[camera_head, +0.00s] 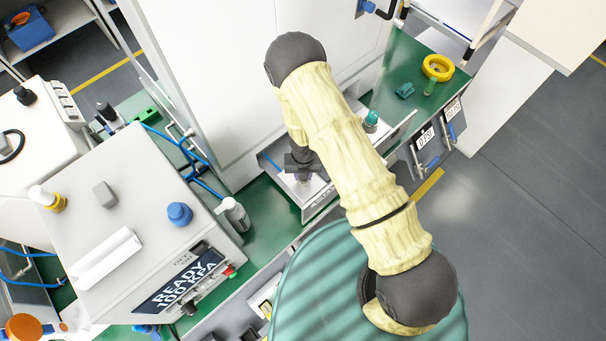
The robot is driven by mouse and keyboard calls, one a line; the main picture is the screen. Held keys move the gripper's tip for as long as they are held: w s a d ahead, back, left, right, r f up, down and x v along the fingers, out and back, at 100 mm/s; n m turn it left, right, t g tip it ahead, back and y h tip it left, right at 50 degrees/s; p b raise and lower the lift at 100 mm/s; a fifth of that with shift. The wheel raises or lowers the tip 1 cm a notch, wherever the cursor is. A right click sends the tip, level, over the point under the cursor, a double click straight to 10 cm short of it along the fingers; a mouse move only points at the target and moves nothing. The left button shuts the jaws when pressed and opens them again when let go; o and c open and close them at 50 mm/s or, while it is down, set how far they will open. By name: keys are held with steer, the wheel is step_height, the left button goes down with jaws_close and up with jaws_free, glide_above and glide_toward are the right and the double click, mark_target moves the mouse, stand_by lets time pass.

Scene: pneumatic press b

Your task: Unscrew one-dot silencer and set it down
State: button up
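My gripper (301,172) points down over a grey open tray (318,207) below the tall white cabinet. My arm covers part of it, and its fingertips are too small and dark to read. I cannot make out a silencer marked with one dot. A small teal-topped part (371,121) stands just right of my arm. A grey cylinder (235,214) leans beside the press control box, left of my gripper. No dots are readable on either one.
The control box (130,240) with a "READY 100 KPA" display stands at left, with a blue knob (180,214) on top. Blue hoses run behind it. A yellow tape roll (438,67) lies on the green bench at upper right. The white cabinet (225,80) rises behind my gripper.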

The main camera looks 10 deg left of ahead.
steer(key=shift+n+b, duration=0.35)
steer(key=shift+n, duration=0.45)
steer(key=shift+f+n+b, duration=0.1)
steer(key=shift+n+b, duration=0.3)
steer(key=shift+n, duration=0.5)
